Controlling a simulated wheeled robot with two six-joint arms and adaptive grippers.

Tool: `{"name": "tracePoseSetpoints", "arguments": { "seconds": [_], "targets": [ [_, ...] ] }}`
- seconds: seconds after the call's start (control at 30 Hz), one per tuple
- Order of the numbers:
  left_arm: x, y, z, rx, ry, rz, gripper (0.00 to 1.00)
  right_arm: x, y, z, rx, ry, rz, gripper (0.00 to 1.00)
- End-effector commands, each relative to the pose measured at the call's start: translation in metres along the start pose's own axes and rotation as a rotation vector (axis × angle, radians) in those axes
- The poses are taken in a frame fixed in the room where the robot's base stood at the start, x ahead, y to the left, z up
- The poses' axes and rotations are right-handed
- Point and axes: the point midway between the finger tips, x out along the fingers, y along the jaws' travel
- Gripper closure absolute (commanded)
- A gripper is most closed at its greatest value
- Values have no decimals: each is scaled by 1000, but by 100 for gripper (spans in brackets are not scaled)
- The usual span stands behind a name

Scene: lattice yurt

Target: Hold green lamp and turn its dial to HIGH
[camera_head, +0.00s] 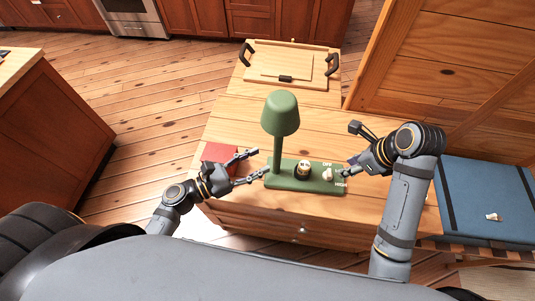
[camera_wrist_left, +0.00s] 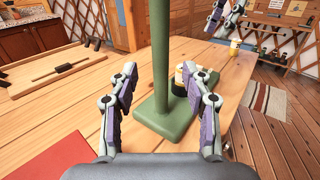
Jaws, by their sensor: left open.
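The green lamp (camera_head: 280,115) stands upright on the wooden cabinet top, its shade above a thin stem (camera_wrist_left: 160,45) and a flat base (camera_head: 290,184). The dial (camera_head: 328,175) is a pale knob at the base's right end, with OFF printed behind it and HIGH in front right. My left gripper (camera_head: 257,165) is open and empty left of the lamp. In its wrist view the stem appears between the fingers, beyond them. My right gripper (camera_head: 346,168) is just right of the dial, its fingertips slightly apart, apparently empty.
A dark-and-cream round piece (camera_head: 303,169) sits on the base between stem and dial. A red flat item (camera_head: 220,153) lies behind my left gripper. A wooden tray (camera_head: 262,72) with black handles is at the back. A blue cushion (camera_head: 485,195) is at right. Middle cabinet top is clear.

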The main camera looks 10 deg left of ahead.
Motion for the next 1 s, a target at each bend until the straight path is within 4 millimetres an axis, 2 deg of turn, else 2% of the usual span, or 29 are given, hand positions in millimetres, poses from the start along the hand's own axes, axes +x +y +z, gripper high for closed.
{"name": "tracePoseSetpoints", "arguments": {
  "seconds": [0.1, 0.3, 0.47, 0.7, 0.77, 1.0],
  "targets": [
    [26, 1, 1, -3, -6, 4, 51, 0, 0, 0, 0, 0, 0, 62],
    [58, 1, 0, -2, -2, 2, 51, 0, 0, 0, 0, 0, 0, 62],
    [69, 0, 0, -2, 1, -1, 51, 0, 0, 0, 0, 0, 0, 62],
    [70, 0, -1, -1, 2, -1, 51, 0, 0, 0, 0, 0, 0, 62],
    [70, 0, -1, -1, 2, -1, 57, 0, 0, 0, 0, 0, 0, 62],
    [70, 0, -1, -1, 2, -1, 89, 0, 0, 0, 0, 0, 0, 62]
  ]
}}
